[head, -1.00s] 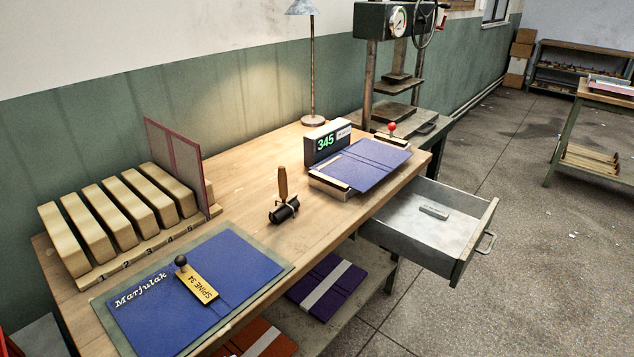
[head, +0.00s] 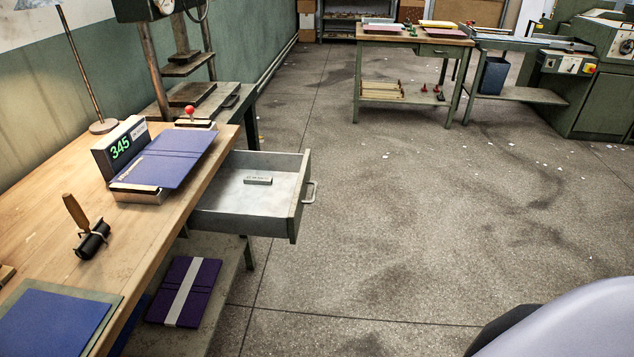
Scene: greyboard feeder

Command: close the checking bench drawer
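The checking bench (head: 150,235) is a wooden-topped table at the left of the head view. Its grey metal drawer (head: 222,213) is pulled well out from the bench's right side. The drawer's handle (head: 310,192) is on its front panel, facing right. A small grey labelled block (head: 258,180) lies inside the drawer. Neither of my grippers is in view.
On the bench are a scale with a 345 display (head: 122,146), a blue cover (head: 170,158) on it, a roller (head: 92,240) and a lamp (head: 102,126). A purple bundle (head: 184,290) lies on the lower shelf. The floor (head: 400,230) right of the drawer is clear.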

